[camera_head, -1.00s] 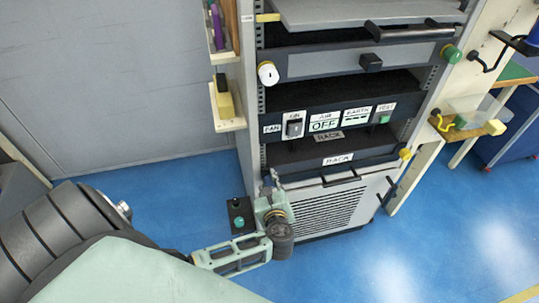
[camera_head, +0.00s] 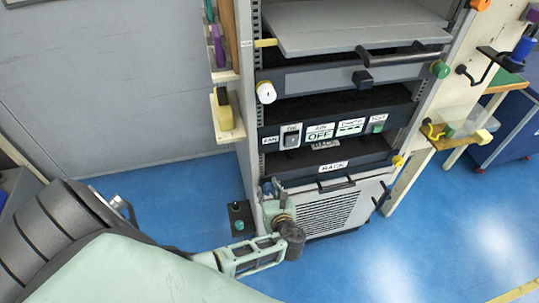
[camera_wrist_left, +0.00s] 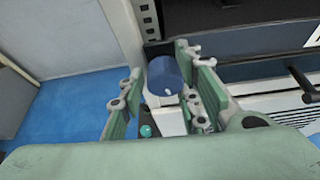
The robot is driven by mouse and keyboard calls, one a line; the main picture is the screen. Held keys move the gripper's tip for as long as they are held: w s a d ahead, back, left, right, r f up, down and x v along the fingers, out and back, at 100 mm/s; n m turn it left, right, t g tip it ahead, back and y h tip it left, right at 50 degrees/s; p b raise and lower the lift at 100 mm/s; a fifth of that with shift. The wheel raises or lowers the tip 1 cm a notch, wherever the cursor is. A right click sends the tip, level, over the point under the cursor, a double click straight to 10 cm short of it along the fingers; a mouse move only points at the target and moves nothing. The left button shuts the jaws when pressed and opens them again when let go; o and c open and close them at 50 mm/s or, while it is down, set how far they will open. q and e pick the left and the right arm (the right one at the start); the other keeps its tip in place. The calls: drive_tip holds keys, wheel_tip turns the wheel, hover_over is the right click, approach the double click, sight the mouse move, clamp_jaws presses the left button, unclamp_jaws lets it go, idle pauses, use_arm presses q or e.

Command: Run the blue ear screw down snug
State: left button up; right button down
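The blue ear screw (camera_wrist_left: 165,77) shows in the left wrist view as a blue round knob with a pale base at the rack's left edge. My left gripper (camera_wrist_left: 162,85) has its green fingers on either side of it. The right finger is close against the knob, and I cannot tell if it touches. A narrow gap shows at the left finger. My right gripper is not in view.
Other knobs on the rack (camera_head: 248,120) are white (camera_head: 266,92), green (camera_head: 440,69), orange (camera_head: 480,4) and yellow (camera_head: 398,162). A pulled-out shelf (camera_head: 355,24) juts out above. A small dark box with a teal button (camera_head: 239,224) is beside the gripper. Blue floor at right is clear.

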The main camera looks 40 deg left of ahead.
use_arm(q)
drive_tip(key=shift+o, duration=1)
drive_tip(key=shift+s+a+f, duration=0.1)
drive_tip(key=shift+s+a, duration=0.05)
drive_tip(key=shift+s, duration=0.05)
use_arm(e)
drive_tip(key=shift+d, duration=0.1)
use_arm(q)
drive_tip(key=v, duration=1.2)
drive_tip(key=shift+o, duration=0.2)
